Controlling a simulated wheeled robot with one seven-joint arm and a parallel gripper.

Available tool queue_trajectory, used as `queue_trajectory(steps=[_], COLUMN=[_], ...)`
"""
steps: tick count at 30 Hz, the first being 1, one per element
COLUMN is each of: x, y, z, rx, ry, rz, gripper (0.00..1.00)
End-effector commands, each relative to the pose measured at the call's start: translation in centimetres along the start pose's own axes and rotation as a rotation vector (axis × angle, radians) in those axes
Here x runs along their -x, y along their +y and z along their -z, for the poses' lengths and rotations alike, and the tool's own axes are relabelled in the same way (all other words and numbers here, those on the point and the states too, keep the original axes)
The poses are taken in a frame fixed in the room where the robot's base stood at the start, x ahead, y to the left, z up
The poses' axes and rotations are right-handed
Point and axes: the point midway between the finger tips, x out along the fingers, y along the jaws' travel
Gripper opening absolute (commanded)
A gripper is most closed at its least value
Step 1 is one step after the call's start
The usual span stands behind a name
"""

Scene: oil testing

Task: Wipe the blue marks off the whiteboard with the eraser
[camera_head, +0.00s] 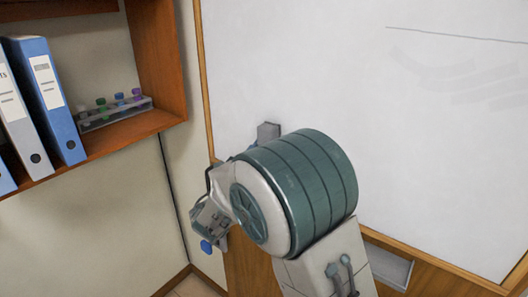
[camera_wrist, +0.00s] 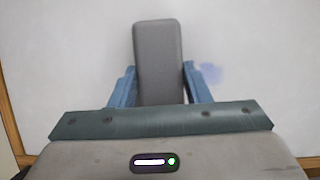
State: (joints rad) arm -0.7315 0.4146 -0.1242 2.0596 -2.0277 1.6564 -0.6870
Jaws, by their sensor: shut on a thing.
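The grey eraser (camera_wrist: 158,50) stands between the blue fingers of my gripper (camera_wrist: 158,85) in the wrist view, and the gripper is shut on it. Behind it is the whiteboard (camera_wrist: 65,50). A faint blue smudge (camera_wrist: 211,73) shows on the board just right of the eraser. In the camera_head view the eraser's end (camera_head: 268,131) shows above my arm, against the lower left of the whiteboard (camera_head: 300,60). Whether the eraser touches the board is hard to tell.
A thin dark line (camera_head: 455,35) and faint grey smears (camera_head: 470,80) show on the board's upper right. A wooden shelf (camera_head: 160,60) at the left holds blue and white binders (camera_head: 45,95) and a rack of vials (camera_head: 115,112). A grey tray (camera_head: 388,265) sits below the board.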

Motion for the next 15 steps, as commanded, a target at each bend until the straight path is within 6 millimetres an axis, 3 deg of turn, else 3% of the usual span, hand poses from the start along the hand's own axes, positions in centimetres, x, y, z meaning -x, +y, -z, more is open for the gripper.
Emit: queue_trajectory(steps=[15], x=[4.1], y=[0.1], z=[-1.8], rx=[-0.002], ry=[0.000], rz=[-0.002], gripper=[0.25])
